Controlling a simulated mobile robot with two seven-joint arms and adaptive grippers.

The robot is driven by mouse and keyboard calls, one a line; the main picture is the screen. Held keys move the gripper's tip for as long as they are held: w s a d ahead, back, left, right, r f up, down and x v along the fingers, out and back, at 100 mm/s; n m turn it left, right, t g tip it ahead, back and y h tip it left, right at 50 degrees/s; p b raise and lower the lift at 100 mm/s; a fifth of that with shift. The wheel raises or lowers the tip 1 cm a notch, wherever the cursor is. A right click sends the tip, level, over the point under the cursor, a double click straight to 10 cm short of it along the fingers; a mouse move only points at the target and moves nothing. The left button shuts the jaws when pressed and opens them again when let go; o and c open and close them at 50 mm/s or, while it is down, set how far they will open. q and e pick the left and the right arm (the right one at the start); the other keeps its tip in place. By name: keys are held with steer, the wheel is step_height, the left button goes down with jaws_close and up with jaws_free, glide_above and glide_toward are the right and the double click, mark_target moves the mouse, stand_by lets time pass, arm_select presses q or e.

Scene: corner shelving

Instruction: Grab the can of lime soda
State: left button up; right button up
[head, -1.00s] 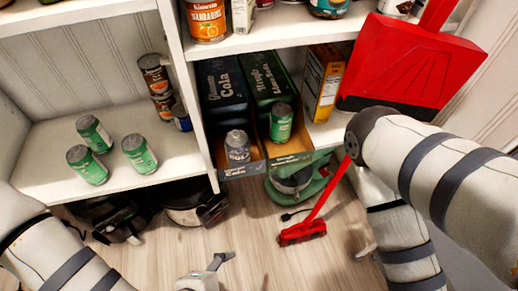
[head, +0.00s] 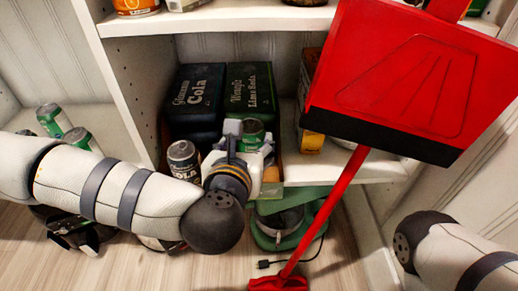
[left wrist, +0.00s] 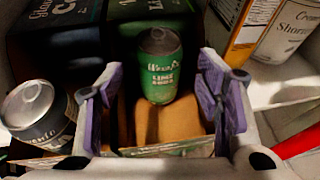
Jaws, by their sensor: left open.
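The green lime soda can (head: 252,131) stands upright at the front of the green lime soda box (head: 249,88) on the shelf. In the left wrist view the lime soda can (left wrist: 159,66) is centred between the two purple-padded fingers. My left gripper (left wrist: 160,100) is open, and the can is a little beyond its fingertips or between them; I cannot tell if they touch it. In the head view my left gripper (head: 250,150) partly hides the can. My right arm shows at the lower right, but its gripper is out of view.
A grey cola can (head: 183,159) stands left of my left gripper, in front of the cola box (head: 196,90). A red dustpan (head: 410,75) hangs at the right. More green cans (head: 54,120) stand on the left shelf.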

mark_target(249, 138)
arm_select(q)
steer(key=b+x, duration=0.1)
steer(key=x, duration=0.1)
steer(key=b+x, duration=0.1)
steer(key=x, duration=0.2)
steer(key=b+x, duration=0.1)
steer(key=x, duration=0.2)
steer(key=shift+a+f, duration=0.1)
steer(key=shift+f, duration=0.35)
steer(key=shift+r, duration=0.15)
steer(key=c, duration=1.2)
steer(key=shift+o, duration=0.2)
steer(key=shift+r, duration=0.1)
